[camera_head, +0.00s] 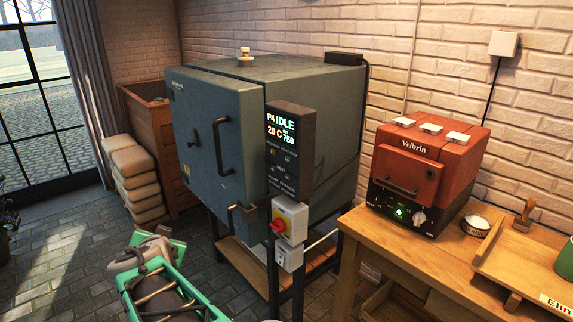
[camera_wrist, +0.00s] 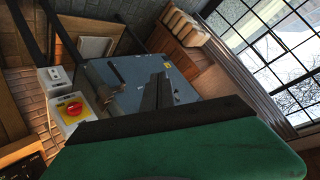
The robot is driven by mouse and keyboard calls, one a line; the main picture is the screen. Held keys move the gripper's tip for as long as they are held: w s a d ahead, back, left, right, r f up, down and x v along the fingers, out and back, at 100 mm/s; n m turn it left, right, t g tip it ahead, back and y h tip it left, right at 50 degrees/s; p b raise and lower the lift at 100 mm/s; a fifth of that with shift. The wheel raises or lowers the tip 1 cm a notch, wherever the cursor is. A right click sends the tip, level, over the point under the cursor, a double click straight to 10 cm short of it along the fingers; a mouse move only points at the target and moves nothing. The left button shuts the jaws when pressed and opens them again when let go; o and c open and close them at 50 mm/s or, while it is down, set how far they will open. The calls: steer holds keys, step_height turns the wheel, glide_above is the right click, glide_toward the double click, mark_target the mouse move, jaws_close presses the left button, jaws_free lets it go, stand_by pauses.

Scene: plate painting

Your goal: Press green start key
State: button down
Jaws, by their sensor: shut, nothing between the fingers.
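The large grey kiln (camera_head: 215,135) stands with its door closed. The dark control panel (camera_head: 289,150) at its right front corner reads P4 IDLE, 20 C and 750. Small keys show under the display, but they are too small to tell which one is the green start key. In the wrist view, my gripper (camera_wrist: 160,78) has its dark fingers together, with nothing seen between them. They show against the kiln (camera_wrist: 125,75); I cannot tell the gap. My green arm parts show at the lower left of the head view, apart from the panel.
A red switch on a yellow plate (camera_head: 279,226) sits below the panel; it also shows in the wrist view (camera_wrist: 74,108). A small red Velbrin kiln (camera_head: 446,163) with a green light stands on the wooden table (camera_head: 400,247) at right. Stacked sacks (camera_head: 133,172) stand at left.

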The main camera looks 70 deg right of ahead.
mark_target(288, 160)
steer(key=s+d+r+m+g+h+b, duration=0.1)
steer(key=s+d+r+m+h, duration=0.4)
steer(key=d, duration=0.5)
steer(key=s+d+r+m+g+h, duration=0.1)
steer(key=s+d+r+m+h, duration=0.3)
steer(key=s+d, duration=0.5)
steer(key=shift+s+d+r+m+g+h+b, duration=0.3)
steer(key=shift+s+d+r+m+h+b, duration=0.1)
steer(key=shift+d+m+h, duration=0.7)
steer(key=shift+d+r, duration=0.1)
steer(key=s+d+p, duration=0.4)
steer(key=d+p, duration=0.3)
steer(key=p, duration=0.1)
steer(key=shift+d+p, duration=0.35)
steer(key=shift+s+d+b, duration=0.15)
steer(key=shift+d+b, duration=0.15)
steer(key=shift+d, duration=0.05)
